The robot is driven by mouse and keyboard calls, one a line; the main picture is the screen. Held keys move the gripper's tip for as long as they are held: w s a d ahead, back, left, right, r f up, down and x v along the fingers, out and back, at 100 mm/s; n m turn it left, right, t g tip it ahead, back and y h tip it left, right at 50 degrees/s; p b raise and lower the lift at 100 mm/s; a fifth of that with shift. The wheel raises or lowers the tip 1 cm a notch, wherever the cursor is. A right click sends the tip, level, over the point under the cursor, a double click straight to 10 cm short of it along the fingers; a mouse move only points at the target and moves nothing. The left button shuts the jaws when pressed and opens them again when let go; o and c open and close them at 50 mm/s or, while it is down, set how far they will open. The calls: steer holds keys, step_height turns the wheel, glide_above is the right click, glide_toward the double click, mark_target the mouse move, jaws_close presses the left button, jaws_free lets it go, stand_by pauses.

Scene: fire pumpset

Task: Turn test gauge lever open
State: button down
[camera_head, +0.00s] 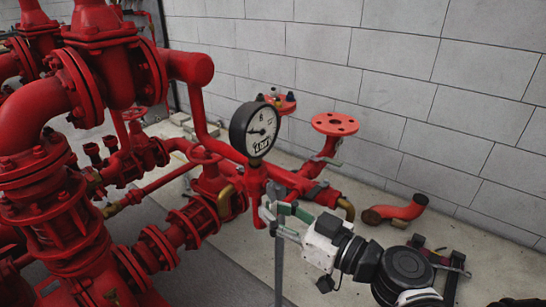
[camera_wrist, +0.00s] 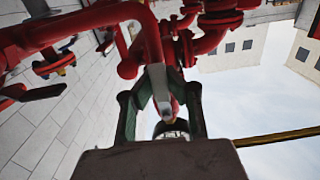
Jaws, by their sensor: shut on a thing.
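The round test gauge (camera_head: 255,129), with a white dial and dark rim, stands upright on a red fitting (camera_head: 256,180) below it. My gripper (camera_head: 272,212) reaches in from the right, with its green fingers just below the gauge at this fitting. In the wrist view my gripper (camera_wrist: 161,88) has its fingers close together around a small lever, mostly hidden between the fingertips. A red part (camera_wrist: 175,105) shows between the fingers, and the dark gauge rim (camera_wrist: 172,130) shows behind them. How far the lever is turned cannot be told.
Large red pumps and pipes (camera_head: 60,200) fill the left. A red flanged pipe (camera_head: 335,124) rises behind my gripper. A loose red elbow (camera_head: 396,210) lies on the floor by the block wall (camera_head: 400,80). A thin grey post (camera_head: 279,270) stands below my gripper.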

steer(key=shift+d+n, duration=0.1)
steer(key=shift+n, duration=0.2)
steer(key=c, duration=1.7)
jaws_free()
steer(key=shift+o, duration=0.2)
steer(key=v, duration=1.2)
